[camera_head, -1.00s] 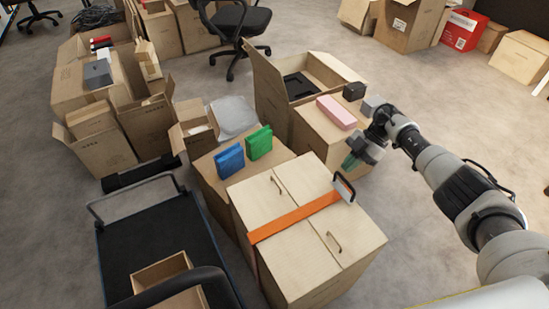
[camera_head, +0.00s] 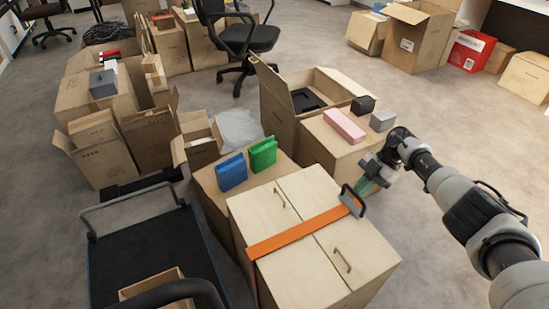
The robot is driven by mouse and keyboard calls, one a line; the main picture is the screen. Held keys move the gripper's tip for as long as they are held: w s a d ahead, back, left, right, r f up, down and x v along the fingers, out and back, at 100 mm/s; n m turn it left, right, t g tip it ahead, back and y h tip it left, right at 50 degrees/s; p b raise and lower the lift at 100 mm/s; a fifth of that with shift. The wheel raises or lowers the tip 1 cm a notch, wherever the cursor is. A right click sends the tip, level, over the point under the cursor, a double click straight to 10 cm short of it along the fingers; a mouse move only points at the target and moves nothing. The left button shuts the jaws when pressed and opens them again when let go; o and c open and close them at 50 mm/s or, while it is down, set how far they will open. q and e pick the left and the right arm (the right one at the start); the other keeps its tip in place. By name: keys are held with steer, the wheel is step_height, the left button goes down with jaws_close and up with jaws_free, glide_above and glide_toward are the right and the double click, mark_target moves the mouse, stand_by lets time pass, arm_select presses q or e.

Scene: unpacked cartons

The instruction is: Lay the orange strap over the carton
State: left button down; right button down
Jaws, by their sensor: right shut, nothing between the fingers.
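The orange strap (camera_head: 297,233) lies flat across the top of the light wooden-looking carton (camera_head: 300,275), from its left edge to near its right edge. Two small handles are on the carton top, one on each side of the strap. My right gripper (camera_head: 366,187) is shut and empty, just beyond the carton's right edge near that loop. It looks apart from the strap.
Blue (camera_head: 231,172) and green (camera_head: 262,155) packets stand on a carton behind. A pink block (camera_head: 345,126), a black box (camera_head: 363,105) and a grey box (camera_head: 383,120) sit on another carton. A black cart (camera_head: 150,250) stands at left.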

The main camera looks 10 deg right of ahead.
steer(key=shift+f, duration=0.25)
stand_by(0.4)
steer(key=shift+d, duration=0.1)
steer(key=b+v, duration=0.1)
steer(key=v, duration=1)
steer(key=shift+b, duration=0.4)
steer(key=shift+r, duration=0.1)
